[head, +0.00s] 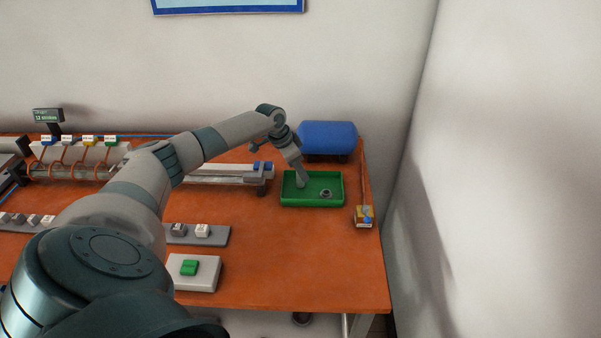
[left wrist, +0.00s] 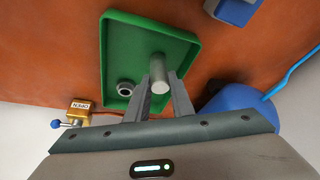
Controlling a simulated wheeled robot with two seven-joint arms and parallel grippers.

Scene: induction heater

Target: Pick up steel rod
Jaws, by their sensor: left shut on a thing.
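The steel rod (left wrist: 159,76) is a short grey cylinder. In the left wrist view it stands between the two fingers of my left gripper (left wrist: 163,90), which is shut on it. The rod is over the green tray (left wrist: 192,48); I cannot tell whether its far end touches the tray floor. In the head view my left gripper (head: 299,176) reaches down into the left part of the green tray (head: 325,203), and the rod is hard to tell from the fingers. My right gripper is not in view.
A dark metal ring (head: 326,194) lies in the tray, right of the gripper. A blue tank (head: 328,138) stands behind the tray. A small yellow valve box (head: 364,217) sits near the table's right edge. Bare orange table (head: 300,260) lies in front.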

